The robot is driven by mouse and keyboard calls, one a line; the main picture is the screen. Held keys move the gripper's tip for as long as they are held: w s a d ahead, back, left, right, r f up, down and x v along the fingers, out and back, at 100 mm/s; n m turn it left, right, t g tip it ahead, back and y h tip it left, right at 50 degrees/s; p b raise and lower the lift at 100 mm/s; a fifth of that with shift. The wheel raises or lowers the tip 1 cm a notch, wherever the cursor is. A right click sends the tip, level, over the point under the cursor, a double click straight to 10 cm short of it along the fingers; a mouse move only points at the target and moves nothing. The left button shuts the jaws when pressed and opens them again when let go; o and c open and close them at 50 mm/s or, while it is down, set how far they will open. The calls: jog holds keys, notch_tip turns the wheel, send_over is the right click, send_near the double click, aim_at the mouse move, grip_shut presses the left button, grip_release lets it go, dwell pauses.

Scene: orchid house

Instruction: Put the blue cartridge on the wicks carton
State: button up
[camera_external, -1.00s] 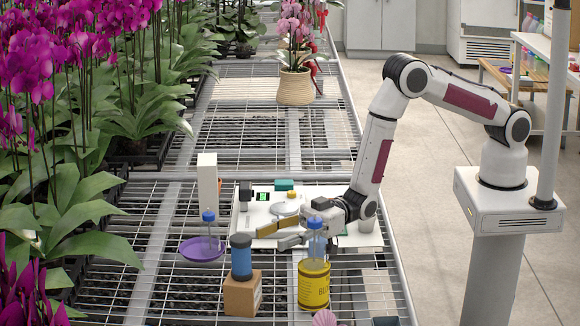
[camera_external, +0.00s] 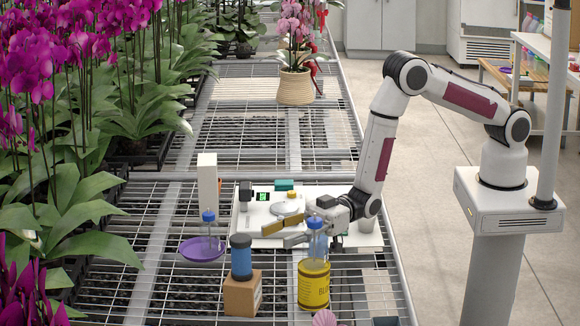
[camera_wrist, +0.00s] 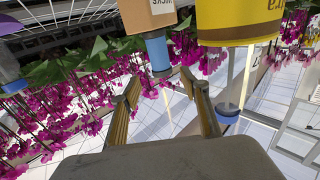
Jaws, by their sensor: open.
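The blue cartridge (camera_external: 241,262), a blue cylinder with dark ends, stands upright on top of the brown carton (camera_external: 242,296) at the front of the bench. In the wrist view, which is upside down, the cartridge (camera_wrist: 155,52) stands against the carton (camera_wrist: 148,18), whose printed word reads WICKS. My gripper (camera_external: 274,233) is open and empty, to the right of the cartridge and apart from it. In the wrist view the two gold-padded fingers (camera_wrist: 160,82) are spread, with the cartridge beyond their tips.
A yellow tin (camera_external: 314,285) with a blue-capped bottle (camera_external: 317,245) on it stands close by my gripper. A purple saucer (camera_external: 190,250) holds another blue-capped bottle (camera_external: 208,219). A white tray (camera_external: 255,240) with small items lies behind. Orchids (camera_external: 70,170) line the left.

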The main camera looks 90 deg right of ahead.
jog(key=s+d+r+m+g+h, duration=0.1)
jog(key=s+d+r+m+h, duration=0.15)
jog(key=d+r+h, duration=1.05)
jog(key=s+d+r+m+g+y, duration=0.1)
jog(key=s+d+r, duration=0.45)
jog(key=d, duration=0.25)
jog(key=s+d+r+m+g+y, duration=0.2)
jog(key=s+d+r, duration=0.2)
jog(key=s+d, duration=0.25)
jog(key=s+d+m+g, duration=0.1)
jog(key=s+d+g, duration=0.1)
jog(key=s, duration=1.1)
jog(key=s+d+f+m+g+h, duration=0.1)
jog(key=s+d, duration=0.4)
jog(key=s, duration=0.8)
jog(key=shift+s+f+g+h, duration=0.3)
jog(key=shift+g, duration=0.3)
jog(key=shift+d+m, duration=0.1)
jog(key=shift+m, duration=0.15)
